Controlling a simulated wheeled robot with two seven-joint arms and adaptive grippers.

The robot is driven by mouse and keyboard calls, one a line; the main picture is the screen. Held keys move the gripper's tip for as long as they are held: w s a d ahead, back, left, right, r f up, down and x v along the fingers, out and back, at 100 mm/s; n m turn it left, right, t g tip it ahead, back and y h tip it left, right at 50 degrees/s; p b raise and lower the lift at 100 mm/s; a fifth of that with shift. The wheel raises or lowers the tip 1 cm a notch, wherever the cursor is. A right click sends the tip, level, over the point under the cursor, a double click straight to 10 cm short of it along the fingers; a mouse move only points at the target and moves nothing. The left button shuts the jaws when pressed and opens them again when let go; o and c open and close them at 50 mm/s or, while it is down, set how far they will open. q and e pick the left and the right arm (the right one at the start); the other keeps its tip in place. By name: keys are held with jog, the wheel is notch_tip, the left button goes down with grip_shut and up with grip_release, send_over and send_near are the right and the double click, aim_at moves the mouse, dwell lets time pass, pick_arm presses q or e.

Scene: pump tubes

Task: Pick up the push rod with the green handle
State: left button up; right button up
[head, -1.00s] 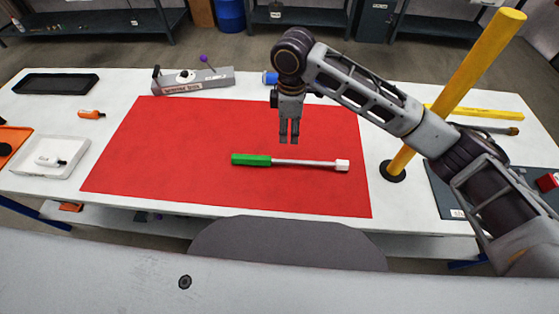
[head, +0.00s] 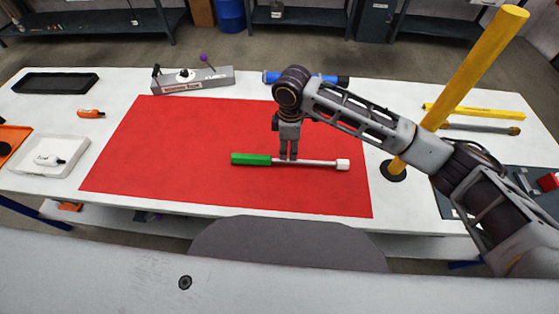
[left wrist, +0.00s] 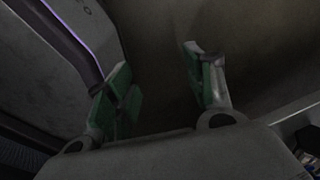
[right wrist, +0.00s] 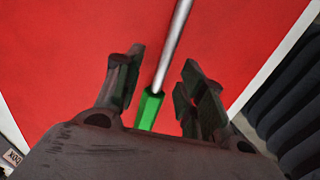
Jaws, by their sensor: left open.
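The push rod has a green handle (head: 251,159), a thin silver shaft (head: 318,163) and a white block at its right end. It lies on the red mat (head: 170,150). My right gripper (head: 288,158) points down at the rod near where the handle meets the shaft. In the right wrist view the green handle end (right wrist: 149,108) and shaft (right wrist: 175,45) run between the two spread fingers of this gripper (right wrist: 158,92), which is open. My left gripper (left wrist: 165,85) is open and empty in the left wrist view, away from the rod.
A yellow post (head: 455,90) on a black base stands right of the mat. A grey fixture (head: 193,80) with a purple knob and a blue cylinder (head: 330,79) are behind the mat. A white tray (head: 20,165) is at left. The mat's left side is clear.

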pick_arm(q)
jog(key=shift+a, duration=0.15)
pick_arm(e)
jog(key=shift+s+d+f, duration=0.1)
jog(key=shift+s+f, duration=0.05)
jog(key=shift+f, duration=0.35)
jog(key=f, duration=0.4)
jog(key=shift+s+d, duration=0.2)
jog(key=shift+s, duration=0.05)
pick_arm(q)
jog(key=shift+d+f, duration=0.1)
jog(key=shift+d, duration=0.65)
pick_arm(e)
jog(key=shift+f, duration=0.1)
pick_arm(q)
jog(key=shift+a, duration=0.1)
